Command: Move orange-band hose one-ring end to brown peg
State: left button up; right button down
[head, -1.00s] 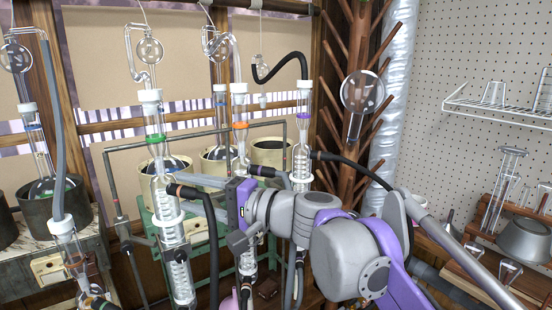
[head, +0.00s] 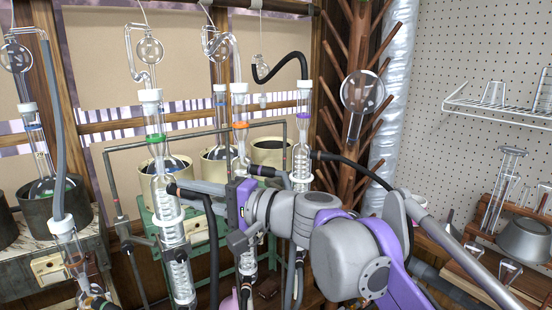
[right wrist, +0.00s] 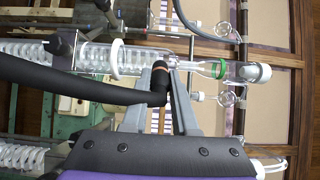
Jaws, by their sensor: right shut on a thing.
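My right gripper (head: 184,186) is shut on the black hose (head: 212,250) near its upper end, beside the green-banded glass condenser (head: 170,215). From the gripper the hose bends and hangs down. In the right wrist view the hose (right wrist: 70,83) comes from the left and its dark end (right wrist: 159,80) sits between the fingertips (right wrist: 163,88), close to the condenser's glass side. I cannot tell whether it touches a peg. My left gripper is not in view.
An orange-banded condenser (head: 240,135) and a purple-banded one (head: 301,140) stand close behind my right arm. Another condenser (head: 73,255) with a grey hose (head: 50,130) is at the left. A wooden peg rack (head: 355,110) and wire shelf (head: 500,108) are at the right.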

aim_at(193, 197)
jog(key=shift+d, duration=0.1)
dwell(0.8)
jog(key=shift+p+v, duration=0.4)
jog(key=shift+v, duration=2.45)
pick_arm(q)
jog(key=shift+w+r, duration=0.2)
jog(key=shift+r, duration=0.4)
pick_arm(e)
jog(key=shift+s, duration=0.1)
